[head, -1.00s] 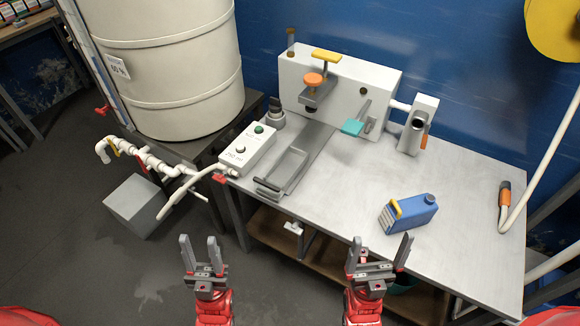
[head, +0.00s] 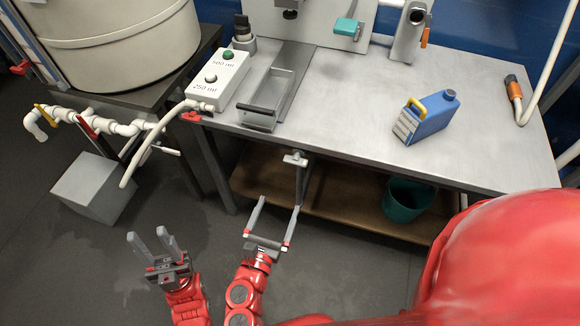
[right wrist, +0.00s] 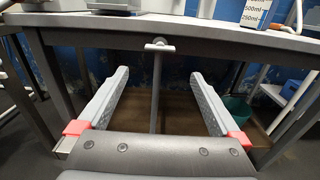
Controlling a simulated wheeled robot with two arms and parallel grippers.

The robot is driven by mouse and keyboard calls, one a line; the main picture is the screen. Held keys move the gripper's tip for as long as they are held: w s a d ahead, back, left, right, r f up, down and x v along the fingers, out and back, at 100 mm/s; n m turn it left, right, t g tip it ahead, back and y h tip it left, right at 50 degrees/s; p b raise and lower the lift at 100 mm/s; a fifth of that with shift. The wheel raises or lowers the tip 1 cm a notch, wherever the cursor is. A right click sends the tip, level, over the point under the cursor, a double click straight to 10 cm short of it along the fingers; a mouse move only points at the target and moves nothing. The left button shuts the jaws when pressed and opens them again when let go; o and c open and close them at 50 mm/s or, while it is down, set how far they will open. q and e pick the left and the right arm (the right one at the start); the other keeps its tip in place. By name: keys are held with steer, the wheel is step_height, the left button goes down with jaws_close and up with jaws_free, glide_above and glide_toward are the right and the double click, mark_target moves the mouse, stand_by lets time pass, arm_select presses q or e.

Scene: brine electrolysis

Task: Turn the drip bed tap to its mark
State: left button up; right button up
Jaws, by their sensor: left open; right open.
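A white T-shaped tap handle (head: 295,159) sits under the front edge of the steel bench, by a thin upright post; I take it as the drip bed tap. In the right wrist view the handle (right wrist: 159,47) lies ahead, centred between my fingers, its bar about level. I cannot make out a mark near it. My right gripper (head: 278,204) is open and empty, in front of and below the handle, apart from it. Its fingers (right wrist: 160,75) spread wide in the wrist view. My left gripper (head: 148,233) is open and empty over the floor, further left.
The bench edge (head: 380,168) overhangs a wooden shelf (head: 345,205) with a teal bucket (head: 407,198). White pipework (head: 105,126) with yellow and red levers, a hose and a grey box (head: 95,187) stand left. A blue jug (head: 428,118) is on the bench.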

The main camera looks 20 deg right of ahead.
mark_target(294, 164)
steer(key=p+x, duration=0.1)
steer(key=x, duration=1.2)
steer(key=shift+r, duration=0.1)
steer(key=shift+x, duration=0.8)
